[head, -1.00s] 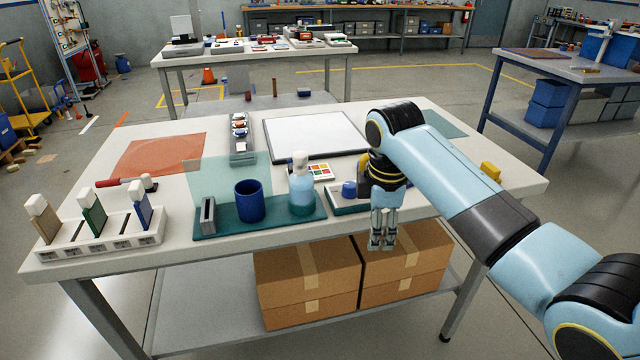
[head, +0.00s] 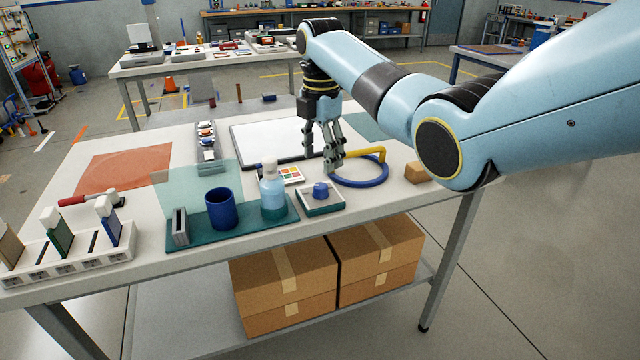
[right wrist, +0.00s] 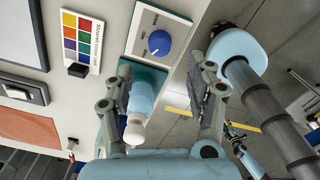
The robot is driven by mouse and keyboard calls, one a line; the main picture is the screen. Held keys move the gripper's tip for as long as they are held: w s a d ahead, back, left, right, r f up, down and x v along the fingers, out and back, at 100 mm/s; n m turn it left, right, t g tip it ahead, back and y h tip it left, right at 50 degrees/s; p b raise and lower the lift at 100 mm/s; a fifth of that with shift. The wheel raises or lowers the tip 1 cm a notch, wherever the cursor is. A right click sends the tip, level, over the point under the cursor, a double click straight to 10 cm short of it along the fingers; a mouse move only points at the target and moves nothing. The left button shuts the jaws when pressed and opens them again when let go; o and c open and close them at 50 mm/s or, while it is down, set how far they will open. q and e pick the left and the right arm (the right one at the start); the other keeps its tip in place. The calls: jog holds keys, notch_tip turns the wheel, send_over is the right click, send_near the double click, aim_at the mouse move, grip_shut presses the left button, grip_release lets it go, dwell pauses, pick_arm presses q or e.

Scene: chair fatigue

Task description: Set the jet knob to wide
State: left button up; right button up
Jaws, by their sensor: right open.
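The blue jet knob (head: 320,190) stands on a small white panel (head: 334,204) with a green base, near the table's front edge. In the right wrist view the knob (right wrist: 159,42) shows from above with a pale mark on it; small print beside it is too small to read. My right gripper (head: 324,163) points down over the table, behind the knob in the head view. It is open and empty, apart from the knob. In the right wrist view its spread fingers (right wrist: 162,88) show below the panel. My left gripper is not in view.
A spray bottle (head: 272,190) and a blue cup (head: 221,208) stand left of the panel on a green tray (head: 240,226). A colour card (head: 290,174) lies behind. A blue ring (head: 362,181) with a yellow part lies to the right, near a small brown block (head: 417,172).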

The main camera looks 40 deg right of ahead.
aim_at(320, 186)
notch_tip(320, 186, down, 8)
jog(key=shift+r+b, duration=0.1)
jog(key=shift+b, duration=0.3)
jog(key=c, duration=1.1)
jog(key=shift+c, duration=0.2)
